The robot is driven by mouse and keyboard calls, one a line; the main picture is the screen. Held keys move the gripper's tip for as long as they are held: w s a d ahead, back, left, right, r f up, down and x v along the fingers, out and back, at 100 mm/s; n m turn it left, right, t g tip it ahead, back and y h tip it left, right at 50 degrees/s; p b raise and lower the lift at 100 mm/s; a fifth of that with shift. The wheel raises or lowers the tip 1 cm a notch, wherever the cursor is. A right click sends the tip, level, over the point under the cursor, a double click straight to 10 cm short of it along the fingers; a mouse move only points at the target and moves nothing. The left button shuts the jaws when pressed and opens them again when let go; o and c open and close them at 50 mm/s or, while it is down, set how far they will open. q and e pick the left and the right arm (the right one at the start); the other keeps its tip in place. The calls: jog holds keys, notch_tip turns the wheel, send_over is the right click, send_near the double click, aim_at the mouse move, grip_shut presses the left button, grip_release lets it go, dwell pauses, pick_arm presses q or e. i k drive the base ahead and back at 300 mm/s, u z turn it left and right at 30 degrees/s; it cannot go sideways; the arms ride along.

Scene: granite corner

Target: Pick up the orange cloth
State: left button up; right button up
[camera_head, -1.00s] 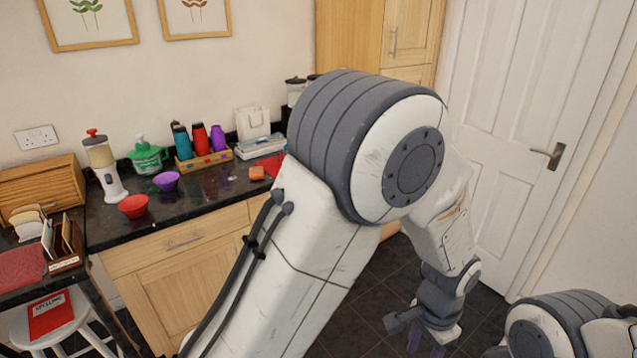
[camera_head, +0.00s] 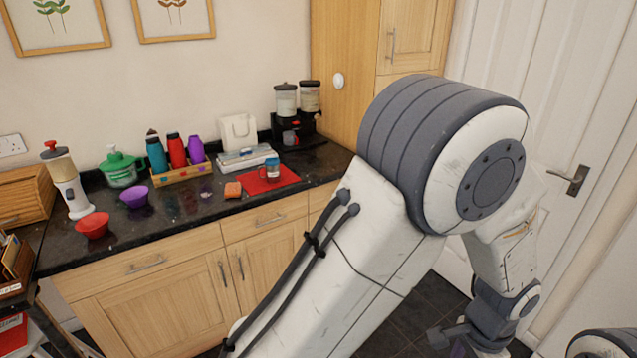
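The orange cloth (camera_head: 233,190) looks like a small folded block on the dark granite counter, just left of a red mat. My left arm fills the middle of the view and bends down to the right. My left gripper (camera_head: 458,345) hangs low over the floor at the bottom edge, far right of the cloth and below counter height. Its fingers are small and partly cut off, so their opening is unclear. My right gripper is not in view; only part of my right arm shows at the lower right corner.
The red mat (camera_head: 283,183) holds a glass jar (camera_head: 272,169). Behind the cloth stand a bottle crate (camera_head: 180,175) and a white-and-grey box (camera_head: 247,157). Purple (camera_head: 134,197) and red (camera_head: 92,226) bowls sit to the left. The counter in front of the cloth is clear.

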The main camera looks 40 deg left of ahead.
aim_at(233, 190)
jog(key=u, duration=0.2)
jog(key=i, duration=1.8)
jog(key=u, duration=1.05)
jog(key=i, duration=1.05)
jog(key=u, duration=1.3)
jog(key=i, duration=0.6)
jog(key=u, duration=0.4)
